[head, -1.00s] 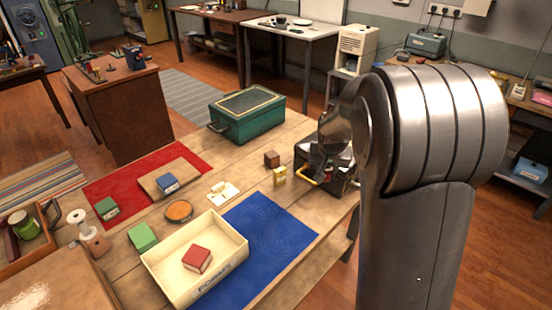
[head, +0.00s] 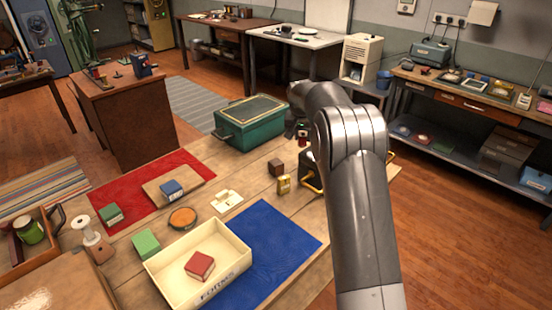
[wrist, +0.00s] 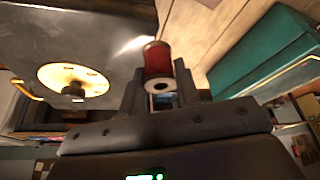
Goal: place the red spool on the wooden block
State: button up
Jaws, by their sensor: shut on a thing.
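The red spool (wrist: 158,62) is between the fingers of my gripper (wrist: 160,90) in the wrist view. Its pale end with a dark hole faces the camera. In the head view a small red patch (head: 302,129) shows at my gripper (head: 302,134), which is small and partly hidden by my arm. My gripper is shut on the spool, beside and above the black case. The wooden block (head: 276,168), a small dark brown cube, stands on the table to the left of my gripper and apart from it, with a bare top.
The black case (head: 312,178) with yellow handles is partly hidden by my arm. A green chest (head: 250,133) stands behind the wooden block. A small yellow box (head: 284,184) stands in front of it. A cream tray (head: 238,282) holds a red box. Bare table lies left of the block.

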jog(key=w+a+f, duration=0.1)
jog(key=a+f, duration=0.1)
jog(key=a, duration=0.1)
jog(key=w+a+f, duration=0.1)
jog(key=a+f, duration=0.1)
jog(key=a, duration=0.1)
jog(key=w+a+f, duration=0.1)
jog(key=a+f, duration=0.1)
jog(key=a, duration=0.1)
jog(key=shift+w+a+f, duration=0.1)
jog(key=shift+w+a, duration=0.15)
jog(key=shift+f, duration=1.95)
jog(key=shift+f, duration=0.15)
jog(key=o, duration=0.9)
jog(key=shift+o, duration=0.2)
